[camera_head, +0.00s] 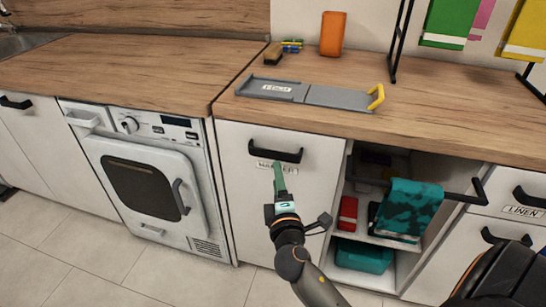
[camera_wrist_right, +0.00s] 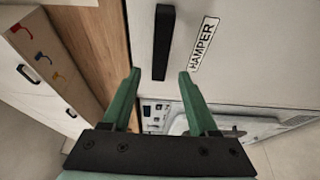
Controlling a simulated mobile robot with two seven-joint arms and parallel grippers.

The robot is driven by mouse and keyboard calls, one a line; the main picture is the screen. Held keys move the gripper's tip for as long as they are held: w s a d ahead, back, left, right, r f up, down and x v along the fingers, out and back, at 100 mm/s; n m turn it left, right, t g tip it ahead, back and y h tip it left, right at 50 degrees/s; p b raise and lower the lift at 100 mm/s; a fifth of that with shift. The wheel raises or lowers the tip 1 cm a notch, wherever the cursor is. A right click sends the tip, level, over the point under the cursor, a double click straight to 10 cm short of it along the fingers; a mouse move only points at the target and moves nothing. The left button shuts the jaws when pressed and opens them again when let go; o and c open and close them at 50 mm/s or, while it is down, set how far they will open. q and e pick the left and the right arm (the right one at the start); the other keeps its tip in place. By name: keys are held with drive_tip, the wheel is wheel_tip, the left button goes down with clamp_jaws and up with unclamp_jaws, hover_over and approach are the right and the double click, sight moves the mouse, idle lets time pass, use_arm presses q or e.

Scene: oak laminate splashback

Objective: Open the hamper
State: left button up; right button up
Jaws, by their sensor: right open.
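The hamper is a white cabinet front (camera_head: 243,185) under the oak worktop, and it is closed. Its black bar handle (camera_head: 275,152) sits near the top, with a HAMPER label just below, partly covered by my gripper. My right gripper (camera_head: 279,170) is in front of the hamper, at the label and just below the handle in the head view. In the right wrist view, the green fingers of my right gripper (camera_wrist_right: 160,88) are spread and empty. The handle (camera_wrist_right: 164,42) lies ahead of the gap between them, and the HAMPER label (camera_wrist_right: 203,44) is to its right. My left gripper is not seen.
A white washing machine (camera_head: 150,180) stands left of the hamper. An open shelf with a teal box (camera_head: 363,257) and a teal patterned cloth (camera_head: 408,208) on a rail is to the right. A grey tray (camera_head: 300,93) lies on the worktop above.

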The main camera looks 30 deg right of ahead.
sight(273, 156)
drive_tip(key=x, duration=0.9)
drive_tip(key=shift+w+d, duration=0.15)
drive_tip(key=shift+w, duration=0.15)
clamp_jaws()
idle(1.0)
